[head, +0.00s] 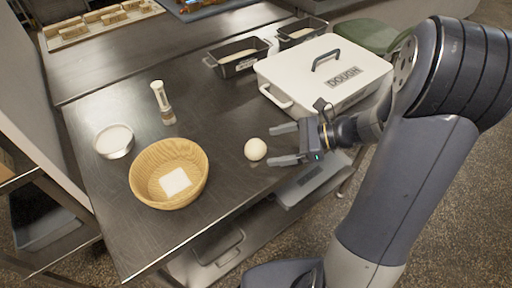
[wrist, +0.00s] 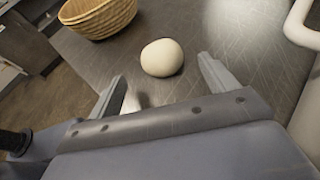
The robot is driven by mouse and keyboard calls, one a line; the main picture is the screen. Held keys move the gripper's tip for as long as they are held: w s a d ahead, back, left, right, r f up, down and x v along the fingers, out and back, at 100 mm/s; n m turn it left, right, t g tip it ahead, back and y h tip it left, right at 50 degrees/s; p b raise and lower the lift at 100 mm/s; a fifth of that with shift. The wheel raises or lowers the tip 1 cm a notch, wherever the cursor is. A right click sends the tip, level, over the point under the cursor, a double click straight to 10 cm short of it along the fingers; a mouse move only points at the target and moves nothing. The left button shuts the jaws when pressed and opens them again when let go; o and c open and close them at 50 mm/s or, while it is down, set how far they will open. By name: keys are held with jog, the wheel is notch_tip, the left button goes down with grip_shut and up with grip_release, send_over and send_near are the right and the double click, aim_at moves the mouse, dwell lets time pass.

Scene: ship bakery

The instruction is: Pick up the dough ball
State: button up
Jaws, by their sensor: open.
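The dough ball (head: 255,149) is small, round and cream-coloured, and sits on the dark metal worktable. My gripper (head: 271,145) is open and empty, its two fingers pointing left toward the ball. In the wrist view the dough ball (wrist: 162,58) lies just beyond the fingertips, roughly centred between them. My gripper (wrist: 162,75) does not appear to touch it. Nothing hides the ball in either view.
A wicker basket (head: 143,188) with a white square inside stands left of the ball, beside a white bowl (head: 113,141) and a shaker (head: 161,101). A white dough box (head: 300,72) stands behind my gripper. Loaf tins (head: 238,66) are farther back. The table (head: 215,165) is bare around the ball.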

aim_at(264, 147)
jog(key=x, duration=0.5)
jog(key=shift+w, duration=0.1)
jog(key=shift+r, duration=0.1)
jog(key=c, duration=1.1)
